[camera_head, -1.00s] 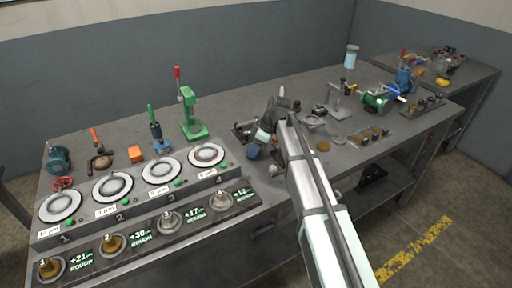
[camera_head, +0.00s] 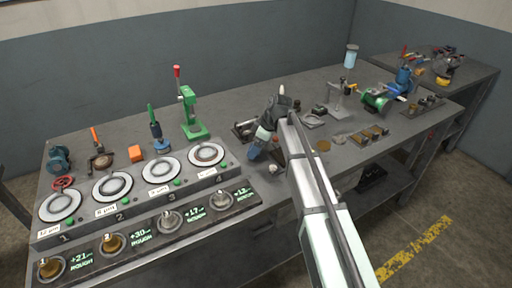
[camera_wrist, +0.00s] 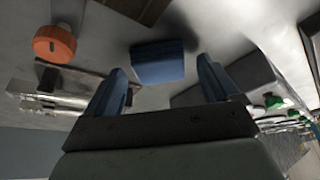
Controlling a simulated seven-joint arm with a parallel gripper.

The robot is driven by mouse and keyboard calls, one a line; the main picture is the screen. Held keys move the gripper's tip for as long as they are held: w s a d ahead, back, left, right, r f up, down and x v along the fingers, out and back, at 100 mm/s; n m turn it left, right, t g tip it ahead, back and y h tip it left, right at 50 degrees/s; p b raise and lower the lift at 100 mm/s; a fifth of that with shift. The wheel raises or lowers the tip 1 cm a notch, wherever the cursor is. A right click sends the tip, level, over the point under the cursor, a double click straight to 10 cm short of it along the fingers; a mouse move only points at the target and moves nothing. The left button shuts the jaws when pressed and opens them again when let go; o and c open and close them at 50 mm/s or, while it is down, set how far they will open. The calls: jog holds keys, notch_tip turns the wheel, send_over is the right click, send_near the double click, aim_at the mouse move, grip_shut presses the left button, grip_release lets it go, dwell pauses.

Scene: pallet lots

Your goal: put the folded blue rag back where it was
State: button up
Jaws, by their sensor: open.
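The folded blue rag (camera_wrist: 157,62) lies on the grey bench top in the wrist view, a small blue block shape just beyond my fingertips. My gripper (camera_wrist: 163,80) is open, with one blue finger at each side of the picture's middle. The rag shows in the gap between the fingers, apart from both. In the head view my gripper (camera_head: 256,153) is low over the bench, right of the fourth round plate. I cannot make out the rag there; my gripper seems to hide it.
An orange round knob (camera_wrist: 55,43) and a metal fixture are left of the rag in the wrist view. In the head view the panel of white round plates (camera_head: 112,187) stands left, a green press (camera_head: 191,118) behind it. Small trays of parts (camera_head: 370,136) lie to the right.

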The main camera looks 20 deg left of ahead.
jog(key=v, duration=1.1)
jog(key=shift+r, duration=0.25)
jog(key=shift+o, duration=0.3)
jog(key=shift+d, duration=0.1)
